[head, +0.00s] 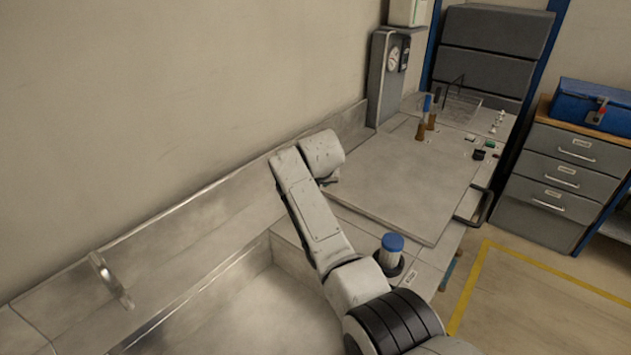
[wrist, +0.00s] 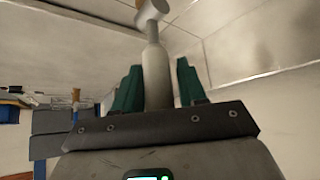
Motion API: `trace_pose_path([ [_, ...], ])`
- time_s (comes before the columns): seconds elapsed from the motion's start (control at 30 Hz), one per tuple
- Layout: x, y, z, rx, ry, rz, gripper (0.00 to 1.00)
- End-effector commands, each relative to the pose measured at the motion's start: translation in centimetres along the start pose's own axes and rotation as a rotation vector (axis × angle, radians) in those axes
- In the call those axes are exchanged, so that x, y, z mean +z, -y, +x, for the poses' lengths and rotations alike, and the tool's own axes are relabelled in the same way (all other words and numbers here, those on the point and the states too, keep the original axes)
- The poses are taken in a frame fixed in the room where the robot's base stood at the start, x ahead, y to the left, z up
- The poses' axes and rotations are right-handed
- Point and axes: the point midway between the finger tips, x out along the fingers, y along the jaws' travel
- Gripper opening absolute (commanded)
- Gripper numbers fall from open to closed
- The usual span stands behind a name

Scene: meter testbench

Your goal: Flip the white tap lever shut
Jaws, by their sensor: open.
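In the wrist view, a pale, off-white lever-like piece (wrist: 155,75) with a rounded, thicker end at the top shows in line with the gap of my gripper (wrist: 160,82). It looks like the white tap lever. My gripper is open, with one green finger on each side of the piece and a visible gap to the right finger. Whether the left finger touches it I cannot tell. In the head view my own arm hides the lever and the gripper's fingers, near the back wall.
A flat grey bench panel (head: 400,185) extends to the right. A blue-capped bottle (head: 392,249) stands close to my arm. Upright blue-and-brown handled tools (head: 425,118) stand farther back.

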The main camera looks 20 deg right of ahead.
Motion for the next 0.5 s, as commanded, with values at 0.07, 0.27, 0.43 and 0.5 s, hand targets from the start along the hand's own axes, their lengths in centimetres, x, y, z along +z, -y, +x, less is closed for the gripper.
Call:
trace_pose_path([
  [0.07,0.00,0.02,-0.01,-0.001,0.000,0.001,0.49],
  [0.27,-0.01,0.04,-0.03,-0.001,0.000,0.002,0.52],
  [0.43,-0.02,0.08,-0.35,-0.001,0.000,0.002,0.52],
  [0.5,-0.09,0.13,-0.82,-0.002,-0.002,0.002,0.52],
])
